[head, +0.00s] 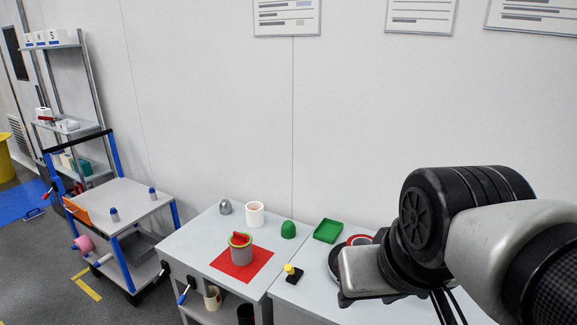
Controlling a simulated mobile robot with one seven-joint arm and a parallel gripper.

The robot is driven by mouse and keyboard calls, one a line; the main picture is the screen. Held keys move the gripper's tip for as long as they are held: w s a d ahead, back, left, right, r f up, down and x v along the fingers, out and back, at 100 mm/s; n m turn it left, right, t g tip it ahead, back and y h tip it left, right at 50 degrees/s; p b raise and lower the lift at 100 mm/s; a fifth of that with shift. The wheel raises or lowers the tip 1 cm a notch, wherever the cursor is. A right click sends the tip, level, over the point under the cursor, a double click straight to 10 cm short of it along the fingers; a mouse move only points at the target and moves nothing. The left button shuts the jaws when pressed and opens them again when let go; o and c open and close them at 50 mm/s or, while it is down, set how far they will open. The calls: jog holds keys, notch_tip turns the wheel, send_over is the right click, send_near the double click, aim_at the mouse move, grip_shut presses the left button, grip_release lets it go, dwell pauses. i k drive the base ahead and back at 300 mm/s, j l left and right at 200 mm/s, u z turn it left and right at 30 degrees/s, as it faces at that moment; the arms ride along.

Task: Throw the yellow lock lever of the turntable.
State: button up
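A small yellow knob-like part (290,269) stands on a black base on the grey table, left of my arm. It may be the lock lever, but it is too small to tell its position. A dark round rim (334,262), probably the turntable, shows just right of it, mostly hidden behind my arm. A red ring-shaped thing (358,239) shows at its back. My gripper (345,299) is in front of this rim, to the right of the yellow part and apart from it in the picture. Its fingers cannot be made out clearly.
A green tray (328,231) lies behind. On the left table, a grey cup with red and green (241,253) stands on a red mat (262,262), near a white cylinder (255,214) and green dome (288,229). A blue-posted cart (133,197) stands farther left.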

aim_at(287, 267)
jog(key=z, duration=0.45)
jog(key=l+u, duration=0.9)
jog(key=k+l+u, duration=0.15)
jog(key=l+u, duration=0.3)
jog(key=i+u, duration=0.15)
jog(key=u, duration=0.45)
jog(key=i+j+u, duration=0.5)
jog(key=i, duration=0.2)
jog(key=i+z, duration=0.25)
jog(key=z, duration=0.2)
jog(key=i+z, duration=0.2)
jog(key=z, duration=0.2)
